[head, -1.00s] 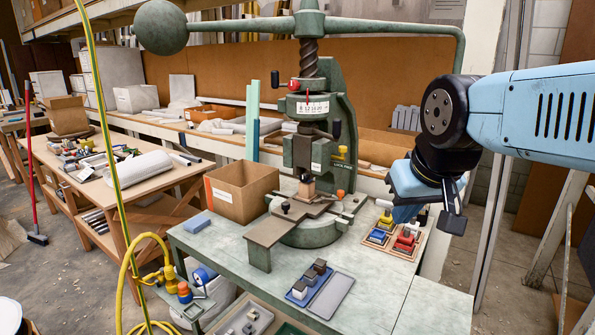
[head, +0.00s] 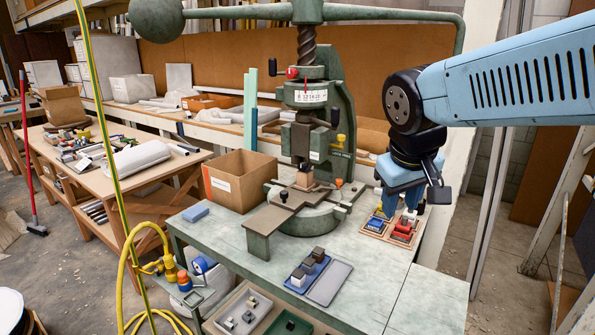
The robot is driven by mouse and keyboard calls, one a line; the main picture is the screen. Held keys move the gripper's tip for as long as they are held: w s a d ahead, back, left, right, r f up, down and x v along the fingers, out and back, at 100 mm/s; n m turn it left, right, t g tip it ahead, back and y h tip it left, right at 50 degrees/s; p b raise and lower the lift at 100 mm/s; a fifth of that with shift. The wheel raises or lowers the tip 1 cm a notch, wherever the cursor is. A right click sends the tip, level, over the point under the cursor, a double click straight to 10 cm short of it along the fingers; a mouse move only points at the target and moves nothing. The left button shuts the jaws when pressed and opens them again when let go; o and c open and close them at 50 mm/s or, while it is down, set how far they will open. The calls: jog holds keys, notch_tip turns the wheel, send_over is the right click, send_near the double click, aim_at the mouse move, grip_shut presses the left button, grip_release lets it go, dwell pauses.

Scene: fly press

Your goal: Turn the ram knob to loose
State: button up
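The green fly press (head: 345,100) stands at the back of the bench. A yellow knob (head: 341,140) sticks out at the right side of its ram, beside small lettering that seems to read "LOCK RAM"; I take it as the ram knob. Its exact setting is too small to read. A black knob (head: 335,114) sits just above it, and a red knob (head: 292,73) is on the collar by the screw. My gripper (head: 402,208) points down over the right of the bench, right of and below the yellow knob, apart from it.
A wooden tray (head: 372,234) of coloured blocks lies under my gripper. A cardboard box (head: 240,178) stands left of the press. A grey tray (head: 330,284) and a blue tray of blocks (head: 309,273) lie in front. The press's bar and ball weight (head: 156,18) extend overhead.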

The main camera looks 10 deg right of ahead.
jog(key=o, duration=0.3)
jog(key=w+d+f+n+g+h, duration=0.1)
jog(key=w+f+n+g+h, duration=0.1)
jog(key=w, duration=0.5)
jog(key=n+h, duration=0.1)
jog(key=h, duration=0.1)
jog(key=shift+d+f+n+h, duration=0.2)
jog(key=shift+f+n+h, duration=0.1)
jog(key=shift+f+n, duration=0.1)
jog(key=n+t+h, duration=0.4)
jog(key=n+t, duration=0.9)
jog(key=n, duration=0.1)
send_near(302, 168)
jog(key=x, duration=0.8)
jog(key=shift+w, duration=0.3)
jog(key=shift+c, duration=0.3)
jog(key=shift+d+f, duration=0.1)
jog(key=c, duration=1)
